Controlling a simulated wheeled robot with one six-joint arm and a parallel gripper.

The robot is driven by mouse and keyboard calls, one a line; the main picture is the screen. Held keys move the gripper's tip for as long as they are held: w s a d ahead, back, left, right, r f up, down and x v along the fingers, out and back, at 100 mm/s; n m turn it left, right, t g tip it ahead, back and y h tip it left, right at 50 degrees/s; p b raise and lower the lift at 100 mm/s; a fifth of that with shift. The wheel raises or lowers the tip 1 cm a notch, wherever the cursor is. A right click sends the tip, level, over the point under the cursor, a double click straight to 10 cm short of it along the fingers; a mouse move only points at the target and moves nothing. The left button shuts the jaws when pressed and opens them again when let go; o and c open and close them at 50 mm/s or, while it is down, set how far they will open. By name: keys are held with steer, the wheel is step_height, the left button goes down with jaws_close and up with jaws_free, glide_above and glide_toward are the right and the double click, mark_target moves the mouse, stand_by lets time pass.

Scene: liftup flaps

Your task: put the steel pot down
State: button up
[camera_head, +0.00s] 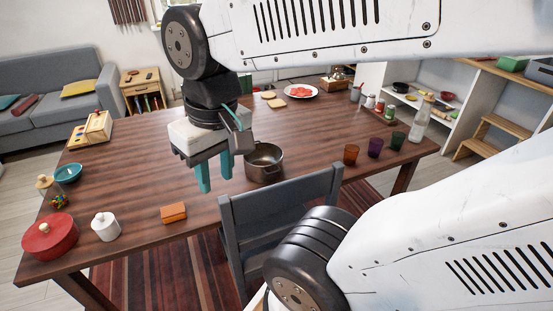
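The steel pot (264,166) is upright and appears to rest on the brown wooden table (150,160), near its front edge and just behind the chair. It is open at the top and looks empty inside. My gripper (215,181) is to the left of the pot, pointing down, with its two teal fingers apart and nothing visible between them. A narrow gap shows between the right finger and the pot. Whether the fingertips touch the table cannot be told.
A grey chair (232,223) stands at the table's front edge. Coloured cups (351,154) and a glass bottle (419,122) are to the right. A red pot (50,236), white jar (105,227) and orange block (173,212) are at front left. The table's left middle is clear.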

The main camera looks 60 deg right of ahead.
steer(key=w+d+f+m+y, duration=0.2)
steer(key=w+d+f+m, duration=0.25)
steer(key=w+m, duration=0.4)
steer(key=m+t, duration=0.3)
steer(key=m, duration=1.6)
glide_above(261, 181)
step_height(261, 181, down, 24)
steer(key=shift+s, duration=0.1)
steer(key=shift+f, duration=0.2)
jaws_close()
